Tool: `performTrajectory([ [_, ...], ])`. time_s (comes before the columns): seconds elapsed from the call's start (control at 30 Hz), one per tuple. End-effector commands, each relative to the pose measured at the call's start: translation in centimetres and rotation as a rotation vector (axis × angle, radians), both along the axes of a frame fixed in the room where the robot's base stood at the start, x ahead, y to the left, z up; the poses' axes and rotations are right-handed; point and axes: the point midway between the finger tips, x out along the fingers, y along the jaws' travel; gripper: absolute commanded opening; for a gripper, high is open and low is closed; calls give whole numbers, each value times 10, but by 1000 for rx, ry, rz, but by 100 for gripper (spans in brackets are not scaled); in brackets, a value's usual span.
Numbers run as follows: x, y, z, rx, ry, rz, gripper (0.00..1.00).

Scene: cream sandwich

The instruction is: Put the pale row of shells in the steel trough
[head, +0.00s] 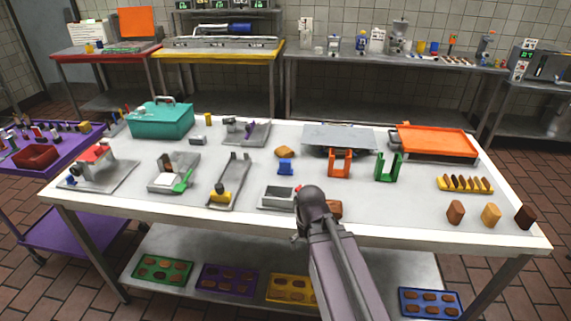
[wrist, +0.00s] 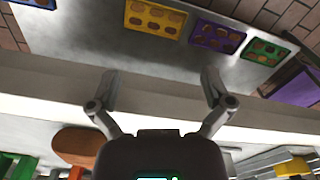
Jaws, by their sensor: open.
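A yellow rack (head: 465,188) at the right of the white table holds a row of several tan and brown shells (head: 463,182). Three larger upright pieces stand in front: brown (head: 455,212), tan (head: 491,215) and dark brown (head: 525,217). I cannot tell for sure which row is the pale one. A long grey metal channel (head: 233,170) lies left of centre, with a yellow part at its near end; it may be the steel trough. My gripper (wrist: 160,88) is open and empty over the table's front edge; my arm hides it in the head view.
A grey box-like tray (head: 277,197) is just left of my arm. A brown piece (head: 335,209) is partly hidden behind it. Orange (head: 340,163) and green (head: 388,166) stands are beyond. Coloured trays, including a blue one (head: 428,303), lie on the lower shelf.

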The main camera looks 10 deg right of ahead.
Motion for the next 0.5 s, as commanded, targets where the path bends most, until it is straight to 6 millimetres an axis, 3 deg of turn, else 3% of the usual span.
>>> performTrajectory([
  [0.03,-3,0,-15,2,5,-3,100],
  [0.13,-6,0,-25,3,13,-5,100],
  [0.5,-9,0,-30,3,22,-4,100],
])
